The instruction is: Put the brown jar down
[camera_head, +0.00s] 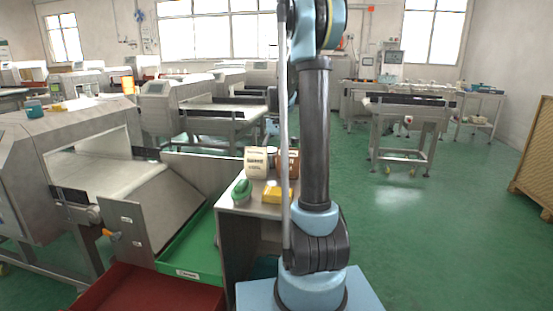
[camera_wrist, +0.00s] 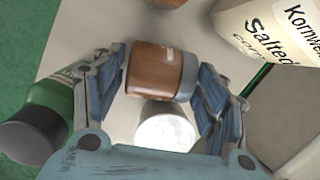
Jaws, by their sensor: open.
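The brown jar (camera_wrist: 152,70) has a grey-blue end and sits between the two fingers of my gripper (camera_wrist: 163,74) in the wrist view. The fingers are spread, one on each side of it. I cannot tell whether either finger touches it. In the head view a brown shape (camera_head: 291,163), probably the jar, shows partly behind my arm at the back of the small table (camera_head: 236,205). My gripper is hidden behind my arm in that view.
A white bag with black lettering (camera_wrist: 264,32) stands right of the jar. A green bottle with a dark cap (camera_wrist: 45,112) is at the left, and a white round thing (camera_wrist: 165,132) is near the jar. A red bin (camera_head: 150,290) is at the lower left.

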